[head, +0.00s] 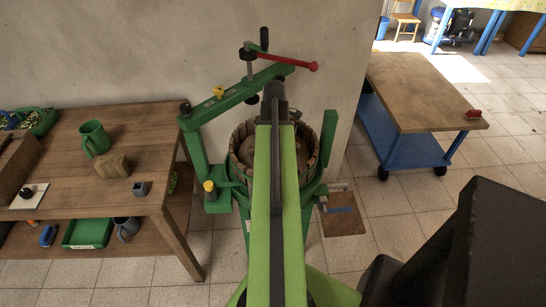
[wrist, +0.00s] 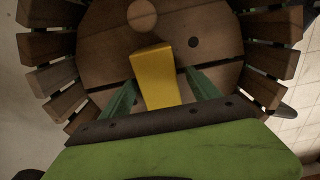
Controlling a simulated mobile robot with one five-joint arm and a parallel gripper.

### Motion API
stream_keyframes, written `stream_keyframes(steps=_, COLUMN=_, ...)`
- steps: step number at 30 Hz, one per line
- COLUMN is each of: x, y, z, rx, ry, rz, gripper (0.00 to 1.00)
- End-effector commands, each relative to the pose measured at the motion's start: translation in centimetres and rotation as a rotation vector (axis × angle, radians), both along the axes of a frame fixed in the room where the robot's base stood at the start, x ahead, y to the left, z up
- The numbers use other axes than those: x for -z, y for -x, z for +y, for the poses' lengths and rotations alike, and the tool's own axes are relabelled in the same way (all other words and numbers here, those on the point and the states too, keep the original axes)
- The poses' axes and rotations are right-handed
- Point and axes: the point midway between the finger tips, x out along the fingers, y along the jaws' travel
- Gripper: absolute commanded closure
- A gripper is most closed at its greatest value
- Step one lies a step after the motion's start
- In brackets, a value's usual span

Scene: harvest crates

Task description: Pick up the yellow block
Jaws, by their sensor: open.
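The yellow block (wrist: 155,76) shows in the wrist view over the round wooden disc (wrist: 105,48) inside the slatted basket. My gripper (wrist: 161,78) is open, with one green finger on each side of the block. A small gap shows between each finger and the block's sides, and the lower end of the block is hidden by my gripper's dark front edge. I cannot tell how far the fingertips are above the disc. In the head view my arm covers the middle of the basket, and the block is not visible there.
The slatted basket (head: 240,136) belongs to a green press, whose beam (head: 240,92) and red-handled crank (head: 290,60) rise behind it. A wooden table (head: 85,190) with a green mug (head: 94,138) stands left. A blue-framed cart (head: 420,85) stands right.

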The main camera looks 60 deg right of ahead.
Motion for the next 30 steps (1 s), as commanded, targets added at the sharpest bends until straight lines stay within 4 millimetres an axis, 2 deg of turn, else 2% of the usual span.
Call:
stream_keyframes(steps=5, x=-0.2, y=0.02, z=-0.02, rx=0.0, ry=0.0, rz=0.0, gripper=0.3)
stream_keyframes(steps=21, x=-0.2, y=0.09, z=-0.05, rx=0.002, ry=0.0, rz=0.0, gripper=1.0)
stream_keyframes(steps=30, x=-0.41, y=0.1, z=-0.05, rx=0.002, ry=0.0, rz=0.0, gripper=1.0)
